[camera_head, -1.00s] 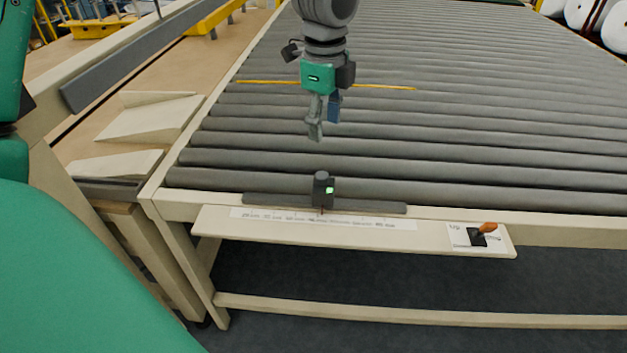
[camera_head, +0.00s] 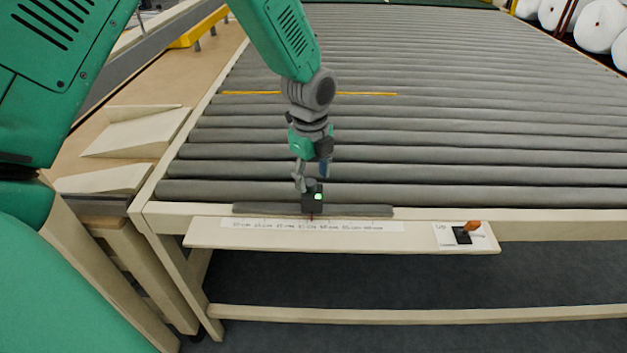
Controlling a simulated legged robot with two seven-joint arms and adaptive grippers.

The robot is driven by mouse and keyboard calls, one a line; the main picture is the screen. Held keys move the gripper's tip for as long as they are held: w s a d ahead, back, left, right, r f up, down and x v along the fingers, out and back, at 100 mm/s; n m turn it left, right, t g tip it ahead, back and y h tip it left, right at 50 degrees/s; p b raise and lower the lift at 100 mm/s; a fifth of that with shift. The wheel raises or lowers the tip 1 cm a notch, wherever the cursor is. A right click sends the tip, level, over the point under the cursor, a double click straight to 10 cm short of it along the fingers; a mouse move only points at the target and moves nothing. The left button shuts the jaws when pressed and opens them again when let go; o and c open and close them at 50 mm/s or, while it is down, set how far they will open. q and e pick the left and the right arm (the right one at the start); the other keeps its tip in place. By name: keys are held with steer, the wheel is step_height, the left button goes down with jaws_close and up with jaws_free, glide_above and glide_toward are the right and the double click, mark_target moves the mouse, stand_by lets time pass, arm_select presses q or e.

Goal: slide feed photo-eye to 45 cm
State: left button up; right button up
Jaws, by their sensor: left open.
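The photo-eye (camera_head: 313,197) is a small dark block with a lit green spot. It sits on a dark rail (camera_head: 358,210) along the near edge of the roller table. A red pointer under it meets the white scale strip (camera_head: 270,226), around the middle marks; the exact figure is too small to read surely. My left gripper (camera_head: 310,180) points down right above and behind the photo-eye, with its fingers apart. The fingertips are partly hidden at the block, and I cannot tell if they touch it. My right gripper is not in view.
A lever with an orange knob (camera_head: 472,226) stands on a white plate at the shelf's right end. Grey rollers (camera_head: 450,150) fill the table behind, with a yellow strip (camera_head: 365,94) across them. White rolls (camera_head: 601,25) stand at the far right.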

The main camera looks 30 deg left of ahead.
arm_select(q)
steer(key=shift+a+f, duration=0.2)
steer(key=shift+f, duration=0.65)
steer(key=shift+a+f, duration=0.25)
steer(key=shift+a, duration=0.15)
steer(key=shift+d, duration=0.1)
steer(key=c, duration=0.7)
steer(key=shift+d, duration=0.15)
jaws_close()
steer(key=shift+d, duration=0.1)
steer(key=shift+s+a+r+p, duration=0.15)
steer(key=shift+s+a+p, duration=0.15)
steer(key=shift+p, duration=0.4)
steer(key=shift+a, duration=0.35)
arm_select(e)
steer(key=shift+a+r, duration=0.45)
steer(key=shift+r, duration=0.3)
arm_select(q)
steer(key=o, duration=0.7)
jaws_free()
steer(key=shift+d, duration=0.1)
